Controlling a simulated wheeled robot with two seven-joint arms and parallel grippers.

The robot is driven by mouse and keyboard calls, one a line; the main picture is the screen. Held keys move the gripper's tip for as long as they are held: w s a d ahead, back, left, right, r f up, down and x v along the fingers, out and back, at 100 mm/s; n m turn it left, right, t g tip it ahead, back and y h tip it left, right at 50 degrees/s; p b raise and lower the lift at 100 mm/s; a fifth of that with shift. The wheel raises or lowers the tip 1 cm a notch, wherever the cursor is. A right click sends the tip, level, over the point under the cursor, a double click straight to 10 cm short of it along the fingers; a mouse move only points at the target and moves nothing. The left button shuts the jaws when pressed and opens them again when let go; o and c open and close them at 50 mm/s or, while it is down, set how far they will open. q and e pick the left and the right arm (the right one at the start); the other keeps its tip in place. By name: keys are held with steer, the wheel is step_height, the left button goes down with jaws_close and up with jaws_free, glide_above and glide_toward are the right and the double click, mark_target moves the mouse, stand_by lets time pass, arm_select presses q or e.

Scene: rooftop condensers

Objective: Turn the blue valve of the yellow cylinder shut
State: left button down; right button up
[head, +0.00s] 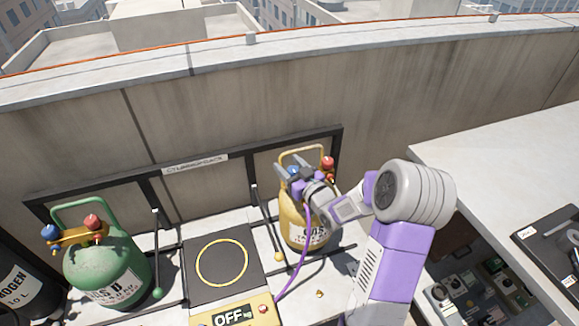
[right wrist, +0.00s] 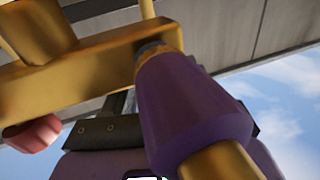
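The yellow cylinder (head: 291,226) stands upright on the bench by the wall, with a handle and a brass valve bar on top. Its blue valve (head: 294,170) shows between the grey fingers of my right gripper (head: 294,173); I cannot tell whether they touch it. Its red valve (head: 328,163) is to the right and also shows in the right wrist view (right wrist: 34,134). There, the brass bar (right wrist: 75,78) and a purple fitting (right wrist: 190,108) fill the front and hide most of the fingers; the blue valve is not visible. My left gripper is out of view.
A green cylinder (head: 107,274) with its own blue and red valves stands at the left. A scale (head: 222,263) reading OFF sits between the cylinders. A purple hose (head: 296,277) runs between scale and yellow cylinder. The parapet wall (head: 230,110) rises behind; a white counter (head: 490,150) is right.

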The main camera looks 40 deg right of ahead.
steer(key=c, duration=0.8)
